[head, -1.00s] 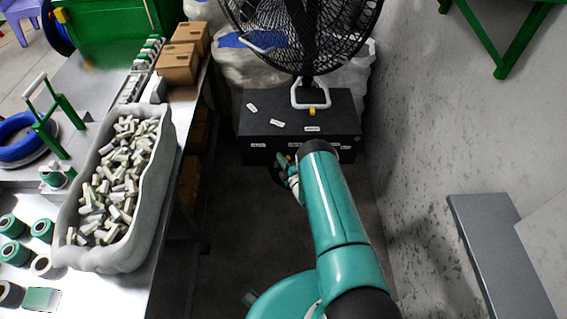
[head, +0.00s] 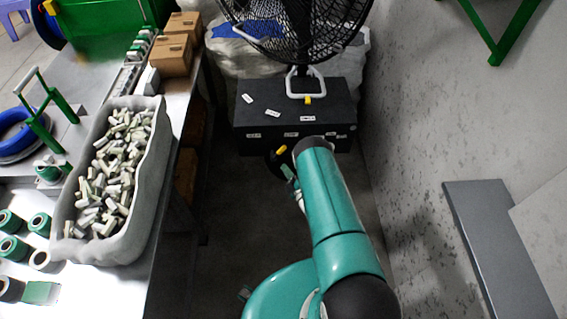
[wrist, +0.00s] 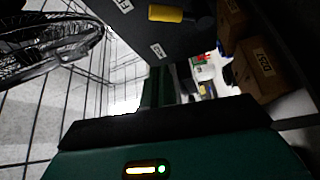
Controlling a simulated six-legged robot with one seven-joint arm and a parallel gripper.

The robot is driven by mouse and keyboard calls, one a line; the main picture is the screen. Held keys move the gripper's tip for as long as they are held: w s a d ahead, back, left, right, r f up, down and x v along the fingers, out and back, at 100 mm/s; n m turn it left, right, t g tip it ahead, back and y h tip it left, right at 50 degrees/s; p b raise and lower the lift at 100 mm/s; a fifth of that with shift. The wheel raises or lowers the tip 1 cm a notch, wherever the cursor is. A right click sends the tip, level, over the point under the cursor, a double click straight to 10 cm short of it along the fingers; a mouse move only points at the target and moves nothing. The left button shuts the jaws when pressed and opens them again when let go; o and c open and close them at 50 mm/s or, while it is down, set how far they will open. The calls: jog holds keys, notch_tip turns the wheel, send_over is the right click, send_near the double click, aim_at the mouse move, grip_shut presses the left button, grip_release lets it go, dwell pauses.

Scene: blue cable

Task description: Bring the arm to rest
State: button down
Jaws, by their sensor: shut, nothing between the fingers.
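My teal arm (head: 335,220) reaches forward from the bottom of the head view over the dark floor, toward the black case. My gripper (head: 287,168) shows only in part at the arm's far end, left of the dark joint cap; the arm hides the rest. In the wrist view my gripper's green housing fills the bottom, and its narrow fingers (wrist: 158,88) stand together in the middle with nothing between them. The blue cable coil (head: 14,138) lies on the workbench at the far left, well apart from my gripper.
A black case (head: 270,125) stands ahead under a fan (head: 300,25). The metal workbench (head: 185,95) carries a grey bin (head: 155,190) of small parts and cardboard boxes (head: 172,55). A speckled wall and grey slab (head: 500,240) bound the right. Floor between is clear.

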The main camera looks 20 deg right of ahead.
jog(key=shift+w, duration=0.1)
jog(key=w+d+r+m+g+h, duration=0.1)
jog(key=w+r+m, duration=0.1)
jog(key=w+r, duration=0.55)
jog(key=w+d+r+m+g+h, duration=0.15)
jog(key=w+r, duration=0.25)
jog(key=r, duration=0.6)
notch_tip(320, 180, up, 22)
jog(key=s+a+m+g+h, duration=0.2)
jog(key=a+m+g+h, duration=0.1)
jog(key=m, duration=0.3)
jog(key=s+a+r+m+g, duration=0.2)
jog(key=s+r, duration=0.5)
jog(key=s, duration=0.2)
jog(key=s+a+r+m+g, duration=0.2)
jog(key=s+a+r+m, duration=0.1)
jog(key=s+r, duration=0.45)
jog(key=s+a+m+g, duration=0.2)
jog(key=s, duration=1)
jog(key=s+a+r+m+g+y, duration=0.1)
jog(key=s+a, duration=0.1)
jog(key=s, duration=1)
jog(key=shift+s+a+m+g, duration=0.35)
